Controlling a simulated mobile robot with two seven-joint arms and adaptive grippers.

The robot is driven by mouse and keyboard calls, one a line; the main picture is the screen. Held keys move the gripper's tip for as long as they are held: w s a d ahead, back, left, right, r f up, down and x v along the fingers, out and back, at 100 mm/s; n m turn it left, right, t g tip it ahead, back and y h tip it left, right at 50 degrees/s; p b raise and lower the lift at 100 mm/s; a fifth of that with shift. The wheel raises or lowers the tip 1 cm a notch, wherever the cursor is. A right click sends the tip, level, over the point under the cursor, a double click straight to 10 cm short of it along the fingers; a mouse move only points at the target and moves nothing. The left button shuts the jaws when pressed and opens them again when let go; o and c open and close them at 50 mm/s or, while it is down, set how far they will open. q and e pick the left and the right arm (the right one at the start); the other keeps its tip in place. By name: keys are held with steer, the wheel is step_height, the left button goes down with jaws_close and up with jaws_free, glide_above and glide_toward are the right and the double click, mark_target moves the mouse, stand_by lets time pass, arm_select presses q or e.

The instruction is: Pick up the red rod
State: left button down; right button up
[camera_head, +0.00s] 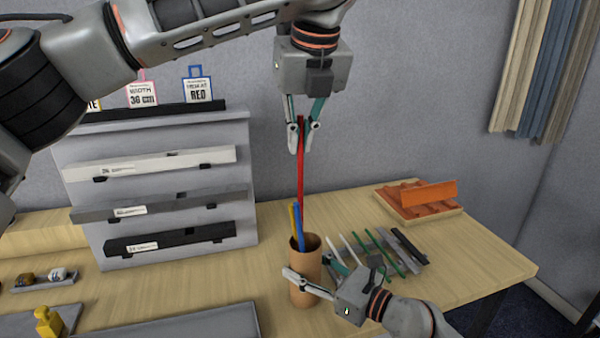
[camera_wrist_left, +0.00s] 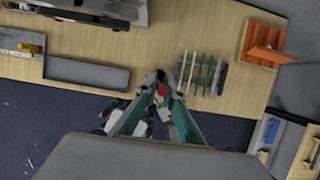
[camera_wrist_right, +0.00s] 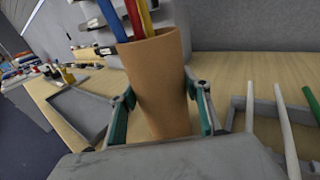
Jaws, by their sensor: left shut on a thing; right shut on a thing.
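The red rod (camera_head: 300,165) hangs nearly upright in the head view, its upper end between the fingers of my left gripper (camera_head: 303,138). My left gripper is shut on it, above the brown cup (camera_head: 305,272). The rod's lower end is at or inside the cup mouth; the right wrist view shows a red rod (camera_wrist_right: 134,18) at the cup's opening. A blue rod (camera_head: 299,230) and a yellow rod (camera_head: 293,220) stand in the cup. My right gripper (camera_head: 312,275) is shut around the cup's sides. In the left wrist view the red rod's end (camera_wrist_left: 162,89) shows between the fingertips.
Right of the cup lies a rack with several green, white and dark rods (camera_head: 385,250). An orange piece in a wooden tray (camera_head: 420,197) sits at the back right. A stepped grey display (camera_head: 160,190) stands at left. A grey tray (camera_head: 200,325) lies at the front.

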mark_target(300, 115)
arm_select(q)
step_height(300, 115, up, 7)
steer(key=shift+r, duration=0.2)
arm_select(e)
steer(key=shift+d, duration=0.1)
arm_select(q)
steer(key=s+a, duration=0.2)
steer(key=a, duration=0.6)
steer(key=s+a, duration=0.3)
steer(key=a, duration=0.6)
steer(key=shift+s+f, duration=0.2)
steer(key=shift+s, duration=0.1)
arm_select(e)
steer(key=o, duration=1.2)
